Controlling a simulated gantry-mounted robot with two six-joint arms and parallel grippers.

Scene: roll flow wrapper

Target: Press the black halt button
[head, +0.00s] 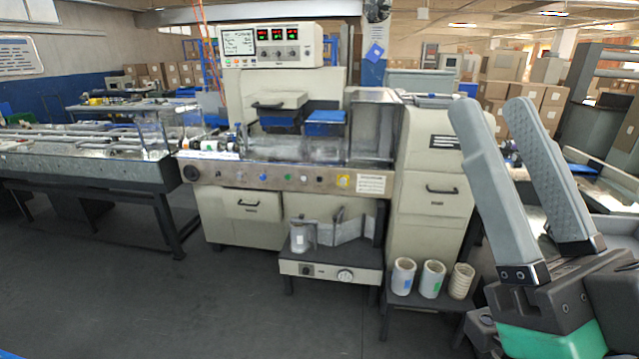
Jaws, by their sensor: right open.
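The wrapping machine (225,205) stands across the middle of the head view. Its front control strip (220,171) carries a row of small buttons, with a blue one (263,177), a green one (287,178) and a yellow-backed one (343,181) among them. A small dark button (304,179) sits just right of the green one; I cannot tell for sure that it is the black halt button. My right gripper (493,108) is open and empty at the right, fingers pointing up, in the near foreground and apart from the strip. My left gripper is out of view.
A display unit (271,46) tops the machine. A large black knob (191,173) is at the strip's left end. A low stand with rolls (403,277) is before the machine's right side. A conveyor table (80,172) extends left. The floor (190,305) in front is clear.

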